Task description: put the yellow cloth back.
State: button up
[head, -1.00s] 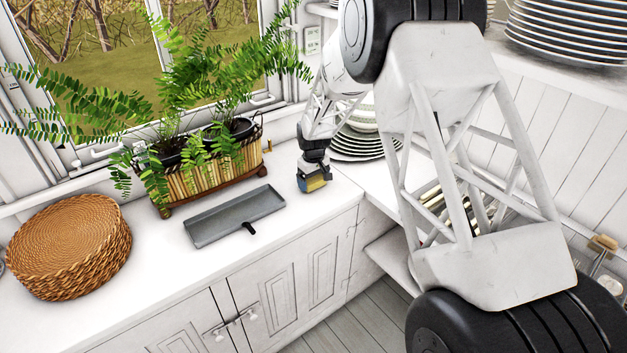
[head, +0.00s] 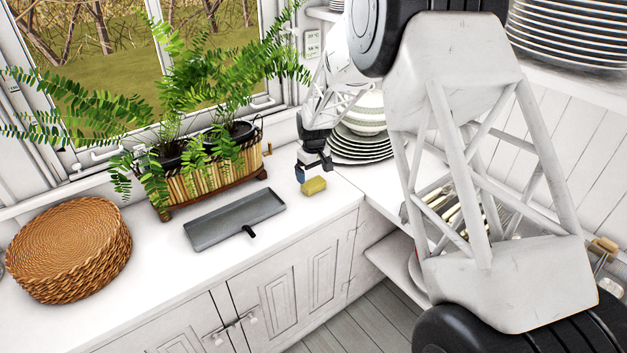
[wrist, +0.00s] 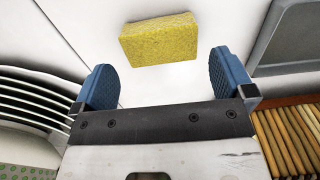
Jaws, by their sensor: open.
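The yellow cloth (head: 313,186) looks like a small yellow block and lies on the white counter, right of the grey tray. It also shows in the wrist view (wrist: 159,40), beyond my fingertips and between their lines. My gripper (head: 313,169) is just behind and above the cloth in the head view. In the wrist view my gripper (wrist: 164,78) has its two blue fingers wide apart with nothing between them. The cloth appears apart from both fingers.
A grey tray (head: 236,218) lies left of the cloth. A planter with ferns (head: 213,172) stands behind the tray, and stacked plates (head: 362,148) stand right of my gripper. Woven mats (head: 68,250) are at the far left. The counter between mats and tray is clear.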

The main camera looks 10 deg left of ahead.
aim_at(314, 182)
notch_tip(314, 182, up, 7)
jog(key=shift+r, duration=0.15)
dwell(0.9)
jog(key=s+d+r+m+t, duration=0.1)
jog(key=s+d+r+m, duration=0.3)
jog(key=s+d+r, duration=1.7)
jog(key=s+d+f+m, duration=0.1)
jog(key=s+d, duration=0.4)
jog(key=s, duration=1)
jog(key=s+d+f+m+t, duration=0.1)
jog(key=s+d+m, duration=0.3)
jog(key=s, duration=1.2)
jog(key=shift+d+f+t, duration=0.2)
jog(key=shift+d+t, duration=0.1)
jog(key=shift+d, duration=0.6)
